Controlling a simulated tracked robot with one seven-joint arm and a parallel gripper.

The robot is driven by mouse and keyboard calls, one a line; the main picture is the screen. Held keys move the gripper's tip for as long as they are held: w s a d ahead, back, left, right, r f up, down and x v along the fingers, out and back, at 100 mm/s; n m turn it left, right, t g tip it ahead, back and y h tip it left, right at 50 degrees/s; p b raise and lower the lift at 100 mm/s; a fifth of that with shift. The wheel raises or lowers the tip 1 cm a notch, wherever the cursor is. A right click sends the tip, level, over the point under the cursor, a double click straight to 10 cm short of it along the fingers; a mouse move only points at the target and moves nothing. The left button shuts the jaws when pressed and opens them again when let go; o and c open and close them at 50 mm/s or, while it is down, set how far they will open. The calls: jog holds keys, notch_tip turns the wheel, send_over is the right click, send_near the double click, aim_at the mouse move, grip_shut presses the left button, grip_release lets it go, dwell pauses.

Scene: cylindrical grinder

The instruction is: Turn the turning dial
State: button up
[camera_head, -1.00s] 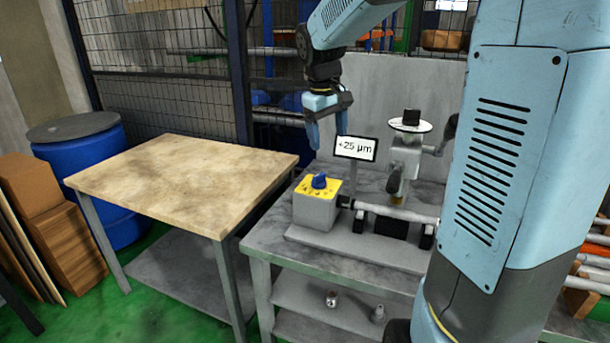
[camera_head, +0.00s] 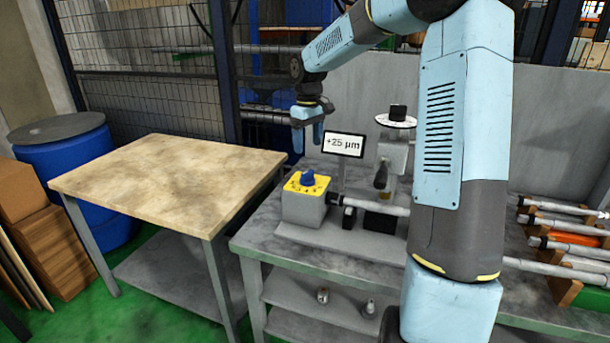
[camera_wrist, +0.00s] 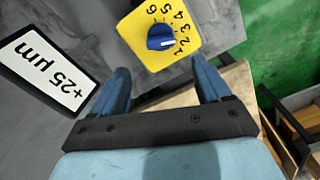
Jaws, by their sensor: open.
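The turning dial is a blue knob (camera_head: 308,178) on the yellow top face (camera_head: 297,187) of a grey box (camera_head: 304,209) on the grey bench. In the wrist view the knob (camera_wrist: 161,37) sits on the yellow plate (camera_wrist: 186,52), which is marked with the numbers 1 to 6. My gripper (camera_head: 308,140) hangs above the box, fingers pointing down, apart from the knob. In the wrist view my gripper (camera_wrist: 160,82) is open and empty, with the knob beyond the gap between its fingers.
A display (camera_head: 343,145) reading +25 µm stands right behind the box, close to my gripper. A shaft (camera_head: 375,206) and a dial gauge (camera_head: 395,121) are to the right. A wooden table (camera_head: 165,180) stands left. Racked shafts (camera_head: 565,240) lie at far right.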

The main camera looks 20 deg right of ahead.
aim_at(308, 171)
notch_tip(308, 171, down, 11)
jog(key=shift+f, duration=0.2)
dwell(0.4)
jog(key=c, duration=1)
